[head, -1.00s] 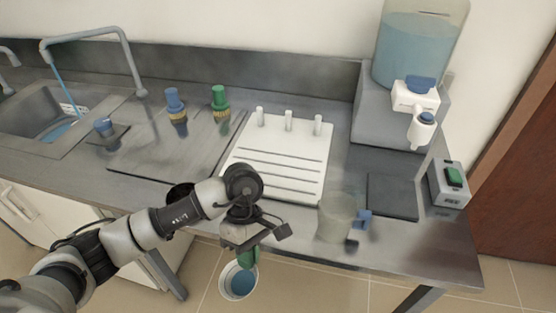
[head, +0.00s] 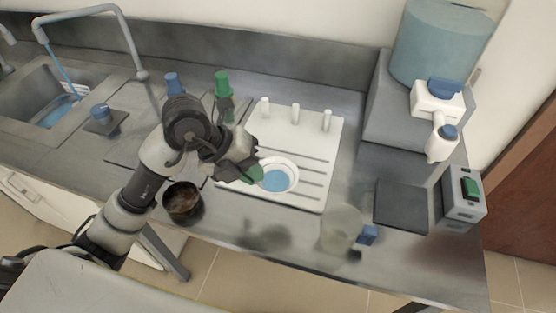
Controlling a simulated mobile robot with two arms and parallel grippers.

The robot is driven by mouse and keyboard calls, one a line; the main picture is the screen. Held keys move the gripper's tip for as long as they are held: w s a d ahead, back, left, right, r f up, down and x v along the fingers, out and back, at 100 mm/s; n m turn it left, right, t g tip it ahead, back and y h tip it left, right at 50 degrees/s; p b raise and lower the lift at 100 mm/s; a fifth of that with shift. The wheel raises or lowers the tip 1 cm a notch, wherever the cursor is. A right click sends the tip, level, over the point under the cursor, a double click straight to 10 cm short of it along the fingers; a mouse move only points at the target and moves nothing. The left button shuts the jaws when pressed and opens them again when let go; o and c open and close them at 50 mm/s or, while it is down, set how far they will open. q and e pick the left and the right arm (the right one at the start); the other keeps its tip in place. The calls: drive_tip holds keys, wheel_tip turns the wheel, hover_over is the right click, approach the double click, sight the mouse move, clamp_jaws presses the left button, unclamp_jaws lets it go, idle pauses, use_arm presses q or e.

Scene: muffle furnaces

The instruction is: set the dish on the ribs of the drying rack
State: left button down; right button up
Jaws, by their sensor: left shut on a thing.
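The dish (head: 281,179) is a small round white bowl with a blue inside. My left gripper (head: 252,173) is shut on its left rim, with a green piece at the grip. The dish appears over the lower left part of the drying rack (head: 318,148), a white board with dark ribs across it and three white pegs along its back. The dish hides part of the ribs. I cannot tell whether it touches them or is held just above. My right gripper is not in view.
A clear beaker (head: 341,228) with a blue piece beside it stands right of the rack's front. A dark round pot (head: 183,203) is at the front left. A water dispenser (head: 440,45), a dark pad (head: 402,205) and a green-switch box (head: 462,198) are at right.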

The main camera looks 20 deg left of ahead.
use_arm(q)
drive_tip(key=shift+n, duration=0.3)
drive_tip(key=w+a+f, duration=0.1)
drive_tip(key=w+f, duration=0.1)
drive_tip(key=w, duration=0.1)
drive_tip(key=w+a+f+p, duration=0.1)
drive_tip(key=w+f, duration=0.1)
drive_tip(key=w, duration=0.2)
drive_tip(key=w+f, duration=0.2)
drive_tip(key=w, duration=0.2)
drive_tip(key=shift+w+a+f, duration=0.15)
drive_tip(key=shift+a+f, duration=0.25)
wheel_tip(320, 180, down, 3)
drive_tip(key=shift+p, duration=0.5)
drive_tip(key=shift+f, duration=0.5)
drive_tip(key=shift+f, duration=0.1)
drive_tip(key=c, duration=1.3)
unclamp_jaws()
